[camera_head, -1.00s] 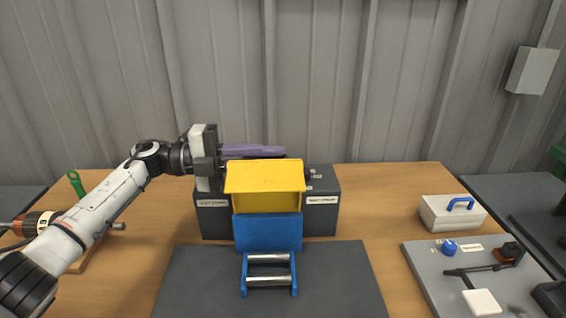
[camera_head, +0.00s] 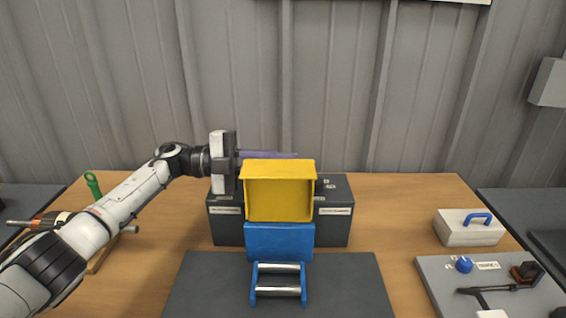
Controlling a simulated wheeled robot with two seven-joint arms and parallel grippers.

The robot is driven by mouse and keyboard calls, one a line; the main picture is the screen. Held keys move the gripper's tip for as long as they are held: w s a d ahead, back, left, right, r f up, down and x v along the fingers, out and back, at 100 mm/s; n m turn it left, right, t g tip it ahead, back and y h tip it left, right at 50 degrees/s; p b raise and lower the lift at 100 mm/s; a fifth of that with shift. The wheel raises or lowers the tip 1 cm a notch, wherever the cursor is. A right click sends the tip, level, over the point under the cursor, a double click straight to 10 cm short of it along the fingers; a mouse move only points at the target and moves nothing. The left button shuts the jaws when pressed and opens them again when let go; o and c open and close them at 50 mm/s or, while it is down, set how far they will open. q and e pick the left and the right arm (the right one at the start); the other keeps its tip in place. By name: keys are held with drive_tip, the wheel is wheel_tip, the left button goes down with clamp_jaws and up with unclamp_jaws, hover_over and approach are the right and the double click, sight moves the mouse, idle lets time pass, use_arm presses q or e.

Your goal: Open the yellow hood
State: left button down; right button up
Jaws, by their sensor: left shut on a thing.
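The yellow hood (camera_head: 279,194) stands tipped up above a blue panel (camera_head: 280,242), its hollow inner side facing me. My left gripper (camera_head: 237,163) is at the hood's upper left edge. It is shut on a flat purple bar (camera_head: 268,154) that runs to the right just behind the hood's top edge. The hood hides part of the bar, so I cannot tell whether the two touch. My right gripper is out of view.
A dark box with white labels (camera_head: 333,228) stands behind the hood. Below the blue panel is a blue frame with metal rollers (camera_head: 278,280) on a dark mat (camera_head: 350,285). A white case with a blue handle (camera_head: 465,234) and a grey board (camera_head: 440,275) are at right.

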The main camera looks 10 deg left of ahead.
use_arm(q)
drive_tip(key=c, duration=1.8)
unclamp_jaws()
drive_tip(key=shift+r, duration=0.3)
drive_tip(key=shift+s+f, duration=0.1)
drive_tip(key=a, duration=0.3)
drive_tip(key=s+a+b, duration=0.1)
drive_tip(key=a, duration=0.2)
drive_tip(key=a+b, duration=0.1)
drive_tip(key=a, duration=0.2)
drive_tip(key=shift+s+f, duration=0.1)
drive_tip(key=shift+s, duration=0.15)
drive_tip(key=shift+s+a+b, duration=0.1)
drive_tip(key=shift+a+b, duration=0.2)
drive_tip(key=shift+a, duration=0.25)
